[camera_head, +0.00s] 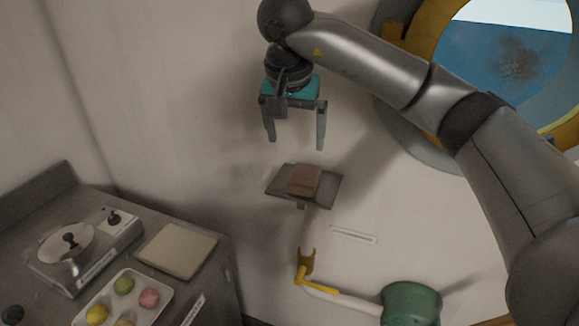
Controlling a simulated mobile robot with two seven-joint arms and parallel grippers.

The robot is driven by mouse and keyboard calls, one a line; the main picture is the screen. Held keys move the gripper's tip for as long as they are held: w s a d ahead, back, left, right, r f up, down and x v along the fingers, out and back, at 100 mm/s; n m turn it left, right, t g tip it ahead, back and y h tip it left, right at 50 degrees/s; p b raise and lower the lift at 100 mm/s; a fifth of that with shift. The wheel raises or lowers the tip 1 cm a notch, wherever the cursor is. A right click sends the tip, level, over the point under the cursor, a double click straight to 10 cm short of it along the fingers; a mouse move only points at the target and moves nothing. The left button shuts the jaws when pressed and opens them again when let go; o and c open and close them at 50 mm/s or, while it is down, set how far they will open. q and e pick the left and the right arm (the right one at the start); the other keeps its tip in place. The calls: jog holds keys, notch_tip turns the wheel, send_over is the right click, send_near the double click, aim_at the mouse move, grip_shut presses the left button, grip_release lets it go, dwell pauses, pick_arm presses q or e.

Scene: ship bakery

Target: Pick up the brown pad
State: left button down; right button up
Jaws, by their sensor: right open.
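The brown pad (304,180) is a small block lying on a dark square plate (327,190) that stands out near the wall at the middle of the head view. My right gripper (295,139) is above the pad and apart from it. Its two fingers point down, spread wide with nothing between them. My left gripper is not in the head view.
A grey counter (215,252) at the lower left bears a scale (70,250), a pale square board (178,250) and a white tray (160,292) with several coloured balls. A round window (510,50) is at the upper right.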

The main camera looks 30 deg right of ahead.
send_over(303, 177)
jog(key=s+a, duration=0.2)
jog(key=shift+h, duration=0.3)
jog(key=f, duration=0.7)
jog(key=shift+s+d+f, duration=0.1)
jog(key=shift+d+f, duration=0.05)
jog(key=shift+d, duration=0.1)
jog(key=shift+a+p+x, duration=0.1)
jog(key=shift+p+x, duration=0.15)
jog(key=shift+x, duration=1.3)
jog(key=shift+a+p+x, duration=0.15)
jog(key=shift+p+x, duration=0.05)
jog(key=shift+x, duration=1.35)
jog(key=c, duration=1.2)
jog(key=shift+o, duration=0.2)
